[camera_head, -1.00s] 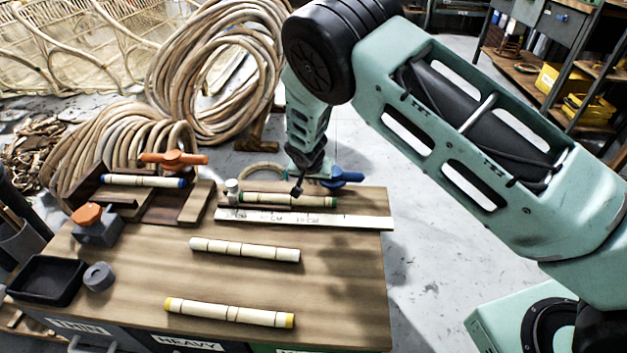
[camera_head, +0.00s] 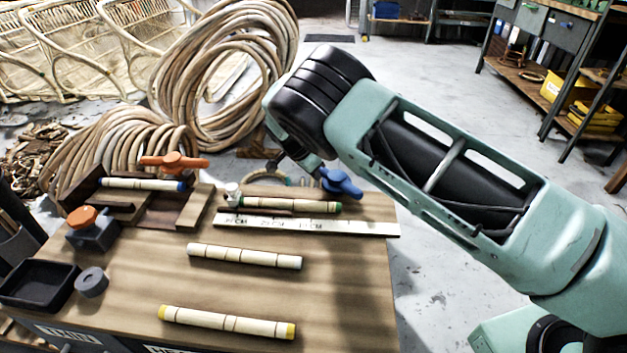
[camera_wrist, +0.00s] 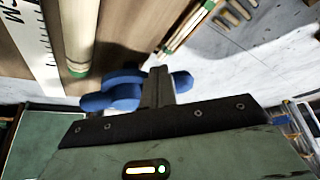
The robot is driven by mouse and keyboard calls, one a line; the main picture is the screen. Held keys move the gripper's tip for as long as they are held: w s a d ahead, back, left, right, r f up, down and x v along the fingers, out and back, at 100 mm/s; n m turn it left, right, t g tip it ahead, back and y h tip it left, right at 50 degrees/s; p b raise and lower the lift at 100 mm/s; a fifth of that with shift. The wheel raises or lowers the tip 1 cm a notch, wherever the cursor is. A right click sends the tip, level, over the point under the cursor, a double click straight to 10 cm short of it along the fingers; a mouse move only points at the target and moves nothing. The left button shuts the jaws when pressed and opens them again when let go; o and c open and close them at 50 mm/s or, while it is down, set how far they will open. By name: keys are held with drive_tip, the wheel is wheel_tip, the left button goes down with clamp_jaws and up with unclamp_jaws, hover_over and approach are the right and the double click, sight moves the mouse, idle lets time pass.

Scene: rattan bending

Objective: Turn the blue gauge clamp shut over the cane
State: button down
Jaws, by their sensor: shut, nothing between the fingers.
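The blue gauge clamp (camera_head: 341,182) is at the back right of the bench, beside the right end of the green-banded cane (camera_head: 290,204). Its handle lies slanted and does not appear to cross the cane. The cane lies along the back of the white ruler (camera_head: 310,225). In the wrist view, the blue clamp (camera_wrist: 112,90) shows on both sides of my gripper (camera_wrist: 157,80), which is shut and empty. The fingers are right at the clamp; I cannot tell whether they touch it. The cane's green end (camera_wrist: 76,70) is to their left. In the head view my arm mostly hides the gripper.
A white cane (camera_head: 245,256) and a yellow-ended cane (camera_head: 228,322) lie on the bench. An orange clamp (camera_head: 173,161) with a blue-ended cane (camera_head: 143,184) is at the left. A black tray (camera_head: 38,284) stands front left. The bench's right side is clear.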

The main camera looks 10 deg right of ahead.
drive_tip(key=m+b, duration=0.1)
drive_tip(key=w+d+m+g+b, duration=0.1)
drive_tip(key=m, duration=0.1)
drive_tip(key=w+m+g+b, duration=0.1)
drive_tip(key=shift+w+d+f+m, duration=0.1)
drive_tip(key=shift+d+f+m, duration=0.2)
drive_tip(key=shift+d, duration=0.1)
drive_tip(key=m+b, duration=0.1)
drive_tip(key=d+m+g, duration=0.1)
drive_tip(key=shift+w+d+r+m+b, duration=0.15)
drive_tip(key=shift+w+d+m+b, duration=0.05)
drive_tip(key=shift+w+m+b, duration=0.2)
drive_tip(key=shift+d+r, duration=0.1)
drive_tip(key=shift+d, duration=0.05)
drive_tip(key=shift+w+d, duration=0.15)
drive_tip(key=shift+d, duration=0.05)
